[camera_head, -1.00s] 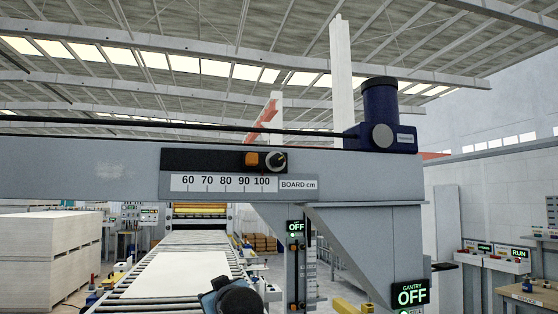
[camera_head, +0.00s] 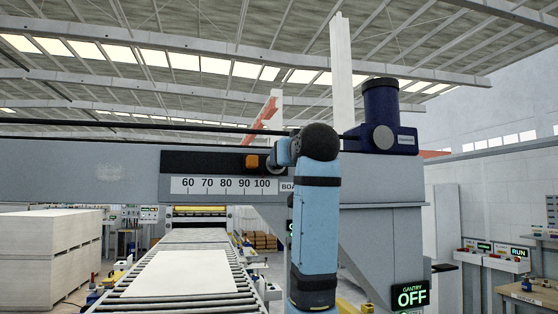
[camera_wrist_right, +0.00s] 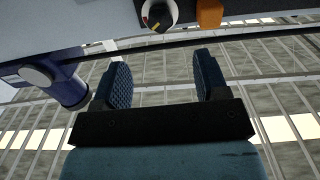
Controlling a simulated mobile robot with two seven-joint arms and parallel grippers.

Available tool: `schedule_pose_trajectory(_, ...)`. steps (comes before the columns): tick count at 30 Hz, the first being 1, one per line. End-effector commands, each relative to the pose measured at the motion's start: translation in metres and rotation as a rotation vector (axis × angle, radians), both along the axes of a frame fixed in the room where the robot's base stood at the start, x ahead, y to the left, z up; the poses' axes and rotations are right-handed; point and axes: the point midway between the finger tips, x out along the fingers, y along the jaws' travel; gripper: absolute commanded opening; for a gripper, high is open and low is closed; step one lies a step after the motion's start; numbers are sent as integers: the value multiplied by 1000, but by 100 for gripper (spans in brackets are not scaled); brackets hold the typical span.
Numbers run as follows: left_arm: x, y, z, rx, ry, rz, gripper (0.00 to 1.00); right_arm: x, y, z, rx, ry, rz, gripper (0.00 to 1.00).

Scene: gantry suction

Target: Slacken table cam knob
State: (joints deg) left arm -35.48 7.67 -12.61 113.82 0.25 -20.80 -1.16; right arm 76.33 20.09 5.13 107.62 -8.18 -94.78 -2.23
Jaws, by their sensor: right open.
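A round dark knob with a pale face (camera_wrist_right: 158,14) is on the grey gantry beam (camera_head: 90,170), beside an orange block (camera_head: 252,161). No label names it as the table cam knob. My right arm stands upright in front of the beam in the head view, and its wrist hides most of the knob there. My right gripper (camera_wrist_right: 161,68) is open and empty in the right wrist view, its two ridged fingers apart. The knob lies beyond the fingertips, roughly in line with the gap and not between them. My left gripper is not in view.
A board scale (camera_head: 225,185) runs along the beam left of my arm. A dark blue motor (camera_head: 382,115) sits on the beam to the right, near my wrist. A gantry sign (camera_head: 411,297) reads OFF. A roller conveyor (camera_head: 185,275) carries a pale board below.

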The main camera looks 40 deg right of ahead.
Motion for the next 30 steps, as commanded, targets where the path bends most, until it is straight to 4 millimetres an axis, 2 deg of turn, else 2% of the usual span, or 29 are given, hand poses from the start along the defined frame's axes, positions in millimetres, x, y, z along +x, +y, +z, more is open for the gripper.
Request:
schedule_pose_trajectory(1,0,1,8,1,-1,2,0,11,-6,3,1,4,0,67)
schedule_pose_trajectory(9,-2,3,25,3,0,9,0,60,-33,3,1,3,-1,67)
schedule_pose_trajectory(15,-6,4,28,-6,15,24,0,83,-45,2,0,1,0,67)
schedule_pose_trajectory(27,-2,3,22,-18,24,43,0,90,-50,0,0,-1,0,67)
schedule_pose_trajectory(28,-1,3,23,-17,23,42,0,90,-50,0,0,-1,0,65)
schedule_pose_trajectory(30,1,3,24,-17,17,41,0,90,-49,0,0,-1,0,49)
